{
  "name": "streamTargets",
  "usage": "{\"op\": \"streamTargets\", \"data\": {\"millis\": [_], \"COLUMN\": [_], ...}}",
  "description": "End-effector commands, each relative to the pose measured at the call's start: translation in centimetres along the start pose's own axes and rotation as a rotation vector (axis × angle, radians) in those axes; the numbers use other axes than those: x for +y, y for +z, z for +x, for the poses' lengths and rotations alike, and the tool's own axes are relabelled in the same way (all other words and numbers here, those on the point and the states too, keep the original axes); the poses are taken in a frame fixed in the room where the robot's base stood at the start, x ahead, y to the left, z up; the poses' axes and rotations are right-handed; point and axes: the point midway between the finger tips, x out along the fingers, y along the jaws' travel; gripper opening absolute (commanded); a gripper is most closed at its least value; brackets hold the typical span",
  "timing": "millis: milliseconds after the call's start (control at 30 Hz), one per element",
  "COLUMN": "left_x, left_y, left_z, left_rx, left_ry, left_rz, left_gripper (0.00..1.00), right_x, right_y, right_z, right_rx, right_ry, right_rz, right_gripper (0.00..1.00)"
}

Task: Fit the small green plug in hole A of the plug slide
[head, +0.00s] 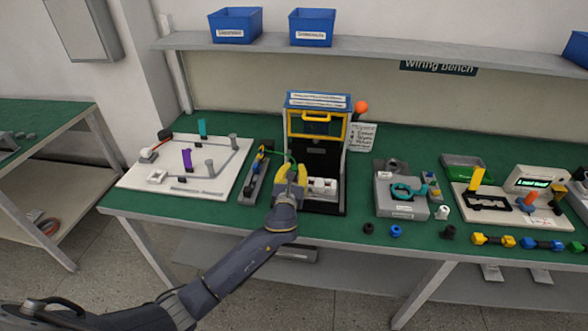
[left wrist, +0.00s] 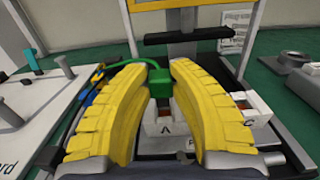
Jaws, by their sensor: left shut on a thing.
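My left gripper (head: 291,168) is in front of the yellow-framed test station. In the left wrist view its yellow fingers (left wrist: 158,78) are shut on the small green plug (left wrist: 160,87), with a dark and green cable running off to the left. The plug is held upright above the plug slide (left wrist: 162,128), over the white block marked A. Another block of the slide, marked C, shows to the right behind a finger. In the head view the slide's white blocks (head: 323,187) show right of the gripper. I cannot tell whether the plug touches hole A. My right gripper is not in view.
The yellow and blue station frame (head: 317,127) stands just behind the slide. A grey tray with plugs (head: 256,172) lies left, then a white wiring board (head: 133,180). A grey box (head: 401,197) is to the right. Several small caps lie along the front edge.

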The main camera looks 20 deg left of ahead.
Motion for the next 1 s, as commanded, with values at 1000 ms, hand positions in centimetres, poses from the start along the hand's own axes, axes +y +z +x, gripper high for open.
{"op": "streamTargets", "data": {"millis": [1000], "left_x": [-0.01], "left_y": [-0.59], "left_z": [-0.01], "left_rx": [0.0], "left_ry": [0.0], "left_rz": [0.001], "left_gripper": [0.0], "right_x": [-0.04], "right_y": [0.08], "right_z": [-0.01], "right_rx": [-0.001], "right_ry": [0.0], "right_rz": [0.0], "right_gripper": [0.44]}}
